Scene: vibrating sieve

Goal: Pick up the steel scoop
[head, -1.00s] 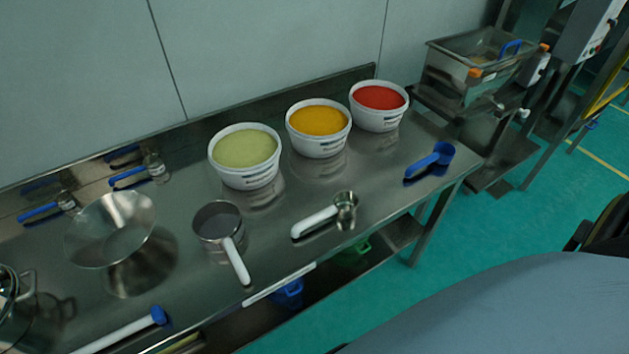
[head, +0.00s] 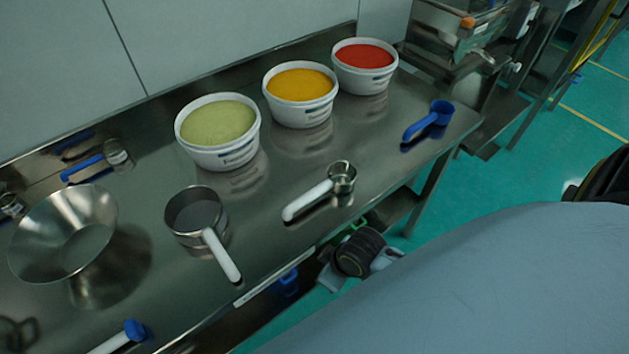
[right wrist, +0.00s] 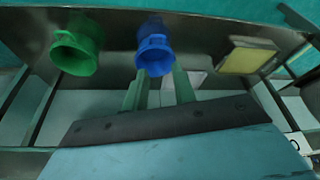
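The steel scoop, a small shiny cup (head: 341,178) with a white handle (head: 308,201), lies on the steel table near its front edge, handle toward the lower left. It is not visible in the right wrist view. My right gripper (right wrist: 159,82) is open and empty in the right wrist view, its two fingers apart. In the head view, part of my right arm end shows beyond the table's front edge, below and right of the scoop and apart from it; its fingertips are not clear there. My left gripper is not in view.
A sieve pan (head: 196,216) stands left of the scoop and a blue scoop (head: 431,121) lies to its right. Tubs of green (head: 221,153), yellow (head: 300,108) and red powder (head: 364,76) stand behind. Green (right wrist: 77,48) and blue (right wrist: 154,48) vessels show in the right wrist view.

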